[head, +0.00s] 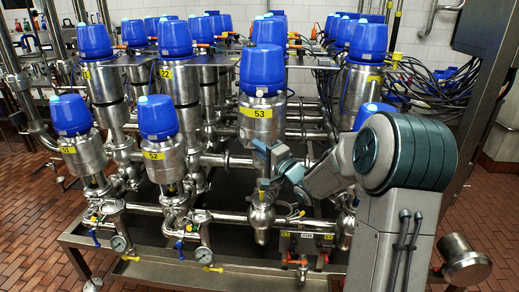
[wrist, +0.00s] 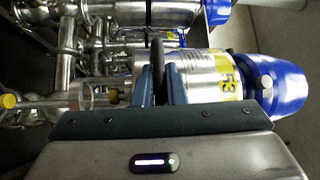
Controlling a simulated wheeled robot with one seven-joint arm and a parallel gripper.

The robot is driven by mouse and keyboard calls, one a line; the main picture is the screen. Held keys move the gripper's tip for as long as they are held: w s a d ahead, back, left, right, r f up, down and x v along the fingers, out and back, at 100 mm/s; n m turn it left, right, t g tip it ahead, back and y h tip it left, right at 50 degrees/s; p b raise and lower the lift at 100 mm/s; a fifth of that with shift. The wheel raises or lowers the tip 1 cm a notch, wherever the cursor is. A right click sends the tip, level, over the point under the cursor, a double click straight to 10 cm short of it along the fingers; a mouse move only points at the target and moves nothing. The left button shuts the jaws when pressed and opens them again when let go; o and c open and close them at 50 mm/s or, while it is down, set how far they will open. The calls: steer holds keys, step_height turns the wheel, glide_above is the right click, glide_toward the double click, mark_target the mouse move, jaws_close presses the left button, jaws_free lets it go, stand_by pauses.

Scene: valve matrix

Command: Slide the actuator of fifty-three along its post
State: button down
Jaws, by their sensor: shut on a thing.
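The actuator of fifty-three (head: 262,122) is a steel cylinder with a yellow "53" label and a blue cap (head: 263,70). It stands upright in the head view, higher than the actuators labelled 51 and 52, with its post and round valve body (head: 262,211) below. In the wrist view the actuator (wrist: 203,72) lies sideways, with its blue cap (wrist: 266,88) to the right. My gripper (head: 264,153) is at the actuator's lower end. In the wrist view my gripper (wrist: 159,72) has its fingers closed on a dark bar (wrist: 157,55) beside the steel cylinder. The bar's attachment is partly hidden.
Actuators 52 (head: 163,157) and 51 (head: 83,153) stand to the left. More blue-capped valves stand behind. Horizontal steel pipes (head: 230,217) and a pressure gauge (head: 205,255) lie low in front. Black cables (head: 430,92) hang at the right. Tiled floor (head: 30,235) is open at the left.

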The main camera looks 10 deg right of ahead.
steer(key=shift+r, duration=0.4)
steer(key=c, duration=1.5)
jaws_free()
steer(key=shift+f, duration=0.1)
steer(key=shift+s+d+f, duration=0.1)
steer(key=shift+s+d, duration=0.1)
steer(key=shift+s, duration=0.05)
steer(key=b+v, duration=0.1)
steer(key=v, duration=1.2)
